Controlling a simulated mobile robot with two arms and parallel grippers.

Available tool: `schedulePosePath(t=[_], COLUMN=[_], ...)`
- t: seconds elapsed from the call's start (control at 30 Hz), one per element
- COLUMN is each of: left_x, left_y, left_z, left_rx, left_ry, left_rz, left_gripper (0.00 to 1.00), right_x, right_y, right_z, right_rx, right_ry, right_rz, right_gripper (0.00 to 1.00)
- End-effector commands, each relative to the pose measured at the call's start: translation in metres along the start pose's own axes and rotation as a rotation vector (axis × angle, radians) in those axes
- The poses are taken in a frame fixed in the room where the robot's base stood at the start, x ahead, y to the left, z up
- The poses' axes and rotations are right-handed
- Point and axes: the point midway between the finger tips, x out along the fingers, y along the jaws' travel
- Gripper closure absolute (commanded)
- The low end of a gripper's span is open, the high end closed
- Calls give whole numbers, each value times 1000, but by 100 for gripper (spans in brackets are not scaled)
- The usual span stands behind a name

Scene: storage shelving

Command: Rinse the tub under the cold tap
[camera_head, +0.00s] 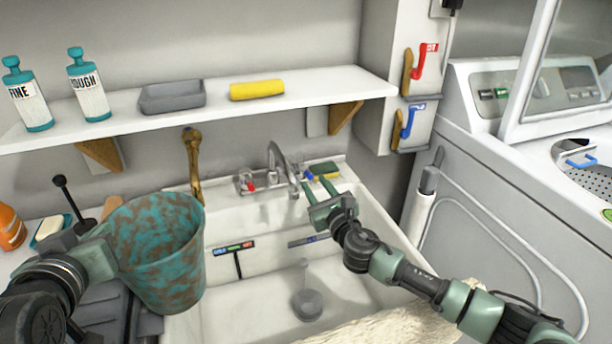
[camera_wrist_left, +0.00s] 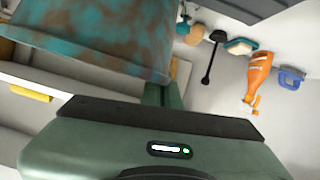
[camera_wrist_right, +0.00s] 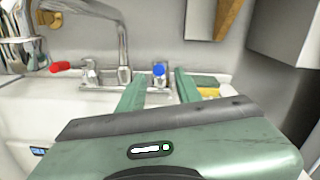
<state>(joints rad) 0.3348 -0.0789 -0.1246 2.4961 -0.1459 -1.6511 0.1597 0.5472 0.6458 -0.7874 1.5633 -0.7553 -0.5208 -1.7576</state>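The tub (camera_head: 160,250) is teal with brown stains. My left gripper (camera_head: 112,250) is shut on its left side and holds it upright over the sink's left edge; it also fills the top of the left wrist view (camera_wrist_left: 100,30). The cold tap (camera_head: 309,175) has a blue handle, right of the chrome spout (camera_head: 280,158); the hot one (camera_head: 248,185) is red. My right gripper (camera_head: 312,190) is open with its fingers pointing at the blue handle. In the right wrist view the blue handle (camera_wrist_right: 159,69) lies between and beyond the fingertips; contact cannot be told.
The white sink basin (camera_head: 260,310) has a grey plunger-like thing (camera_head: 307,302) in it. A shelf (camera_head: 215,108) with bottles overhangs the sink. An orange bottle (camera_head: 10,228) stands at left.

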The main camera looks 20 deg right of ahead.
Motion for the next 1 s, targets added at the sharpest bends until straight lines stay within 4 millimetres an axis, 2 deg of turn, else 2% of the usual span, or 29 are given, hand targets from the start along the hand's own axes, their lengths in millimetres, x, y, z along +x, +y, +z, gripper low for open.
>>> schedulePosePath(t=[0.1, 0.3, 0.5, 0.77, 0.8, 0.9, 0.93, 1.0], left_x=[2, 4, 5, 5, 5, 5, 5, 5], left_y=[-1, -2, -2, -2, -2, -2, -2, -2], left_z=[5, 11, 12, 12, 12, 12, 12, 12], left_rx=[0, 0, 0, 0, 0, 0, 0, 0], left_ry=[1, 1, 1, 1, 1, 1, 1, 1], left_rz=[0, 0, 0, 0, 0, 0, 0, 0], left_gripper=[100, 100, 100, 100, 100, 100, 100, 100], right_x=[26, 56, 68, 70, 70, 70, 70, 70], right_y=[1, 1, 1, 1, 1, 0, 0, 0], right_z=[-1, -1, -1, 0, 0, 0, 0, 0], right_rx=[1, 0, 0, 0, 0, 0, 0, 0], right_ry=[-2, 0, 0, 0, 0, 0, 1, 1], right_rz=[-2, 0, 1, 1, 1, 1, 1, 1], right_gripper=[66, 66, 66, 66, 68, 96, 100, 100])
